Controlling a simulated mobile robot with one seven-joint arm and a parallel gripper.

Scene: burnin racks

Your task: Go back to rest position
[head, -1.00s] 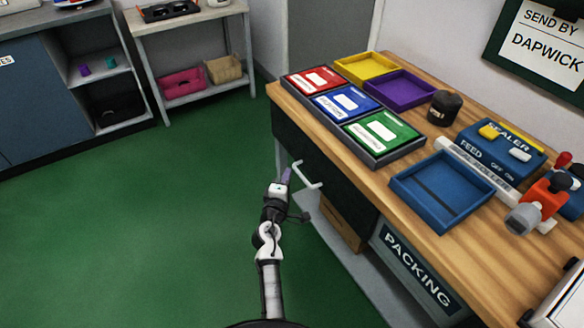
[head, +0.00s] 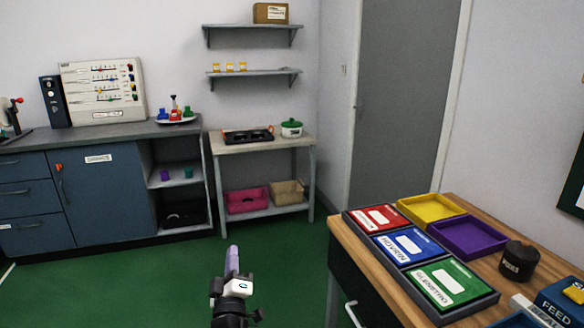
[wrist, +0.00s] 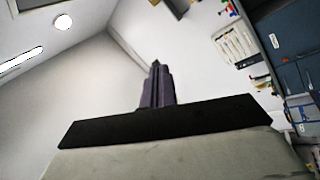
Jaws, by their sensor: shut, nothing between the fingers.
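My gripper (head: 232,262) stands upright at the bottom middle of the head view, over the green floor and left of the packing bench (head: 400,303). Its purple fingers are together with nothing between them. In the wrist view my gripper (wrist: 157,72) points up toward the white wall and ceiling, its dark fingers closed. It touches nothing.
The bench carries red (head: 374,218), blue (head: 407,244) and green (head: 445,281) labelled boxes, yellow (head: 430,209) and purple (head: 467,237) trays and a dark pot (head: 518,261). A blue cabinet (head: 100,190) and shelf table (head: 262,145) stand behind. Green floor between is clear.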

